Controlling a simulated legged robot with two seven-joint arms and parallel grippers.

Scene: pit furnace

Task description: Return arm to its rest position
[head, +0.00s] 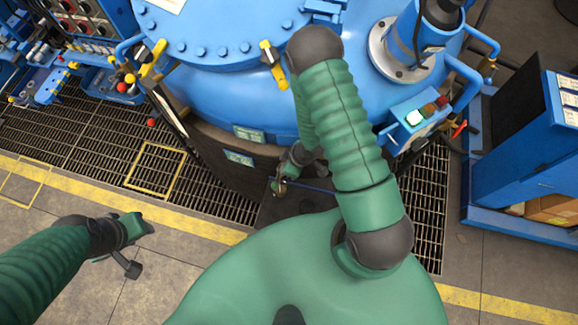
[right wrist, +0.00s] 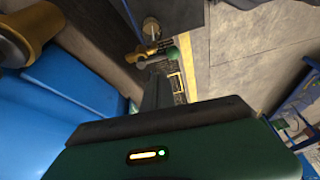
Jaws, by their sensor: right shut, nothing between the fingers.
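My right arm reaches up over the blue furnace vessel (head: 215,75) and bends back down. Its gripper (head: 279,186) is small in the head view, close to the dark lower wall of the furnace, and is shut with nothing in it.
A button box (head: 414,118) and a blue cabinet (head: 525,150) stand to the right. Valves with yellow handles (head: 153,58) and a control panel (head: 85,18) are at upper left. Floor grating (head: 75,135) borders the furnace. Open floor (head: 180,262) lies at lower left.

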